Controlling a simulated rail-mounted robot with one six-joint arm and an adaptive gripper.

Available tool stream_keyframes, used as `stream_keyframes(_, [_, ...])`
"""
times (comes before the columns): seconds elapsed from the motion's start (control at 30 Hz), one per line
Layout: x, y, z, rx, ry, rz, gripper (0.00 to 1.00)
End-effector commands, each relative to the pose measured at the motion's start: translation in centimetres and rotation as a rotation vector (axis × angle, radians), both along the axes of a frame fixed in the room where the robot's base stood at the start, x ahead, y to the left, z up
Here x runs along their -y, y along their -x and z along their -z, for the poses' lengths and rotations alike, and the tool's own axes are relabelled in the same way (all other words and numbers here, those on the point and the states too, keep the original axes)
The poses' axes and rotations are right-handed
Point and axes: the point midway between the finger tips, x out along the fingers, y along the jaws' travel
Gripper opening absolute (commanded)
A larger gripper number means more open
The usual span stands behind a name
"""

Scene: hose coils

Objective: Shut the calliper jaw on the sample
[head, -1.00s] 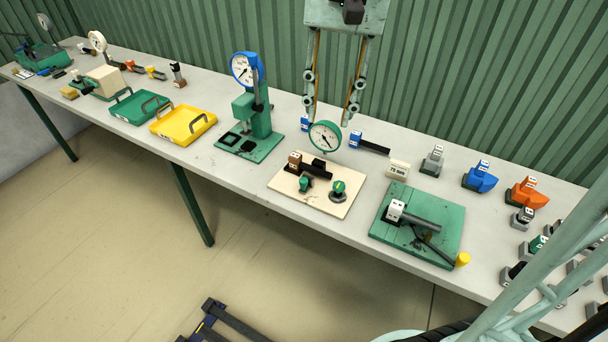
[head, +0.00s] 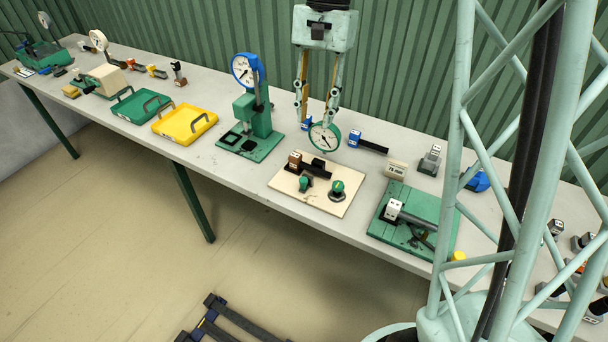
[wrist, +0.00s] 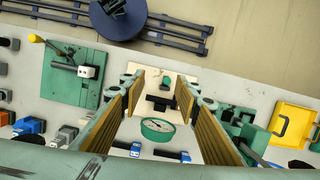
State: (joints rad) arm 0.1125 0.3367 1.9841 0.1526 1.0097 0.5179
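A cream board (head: 318,201) on the bench carries a round green-rimmed dial (head: 324,137), a dark bar-shaped piece (head: 318,170), a brown block (head: 294,161) with a pale marked face and two green knobs; the right knob (head: 338,187) stands on a dark round base. This looks like the calliper, with the brown-and-dark piece perhaps the sample; I cannot tell whether its jaw touches it. My gripper (head: 314,119) hangs above the dial and the board's back edge, fingers apart and empty. In the wrist view the dial (wrist: 157,128) and dark bar (wrist: 160,104) show between the fingers.
A green press (head: 262,122) with a blue dial stands left of the board. A green plate (head: 390,233) with a white block and yellow knob lies to the right. Yellow (head: 185,127) and green (head: 138,108) trays lie farther left. Small tagged pieces stand behind and right.

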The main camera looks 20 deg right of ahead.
Motion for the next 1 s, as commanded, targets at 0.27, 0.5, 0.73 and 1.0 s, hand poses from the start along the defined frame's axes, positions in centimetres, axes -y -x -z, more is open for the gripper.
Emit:
stream_keyframes(0.27, [0.5,-2.6,3.1,-0.061,-0.009,0.071,0.30])
stream_keyframes(0.5, [1.0,-4.6,6.1,-0.112,-0.015,0.132,0.30])
stream_keyframes(0.73, [1.4,-6.2,9.1,-0.162,-0.019,0.189,0.30])
stream_keyframes(1.0, [1.8,-7.6,12.4,-0.214,-0.022,0.248,0.30])
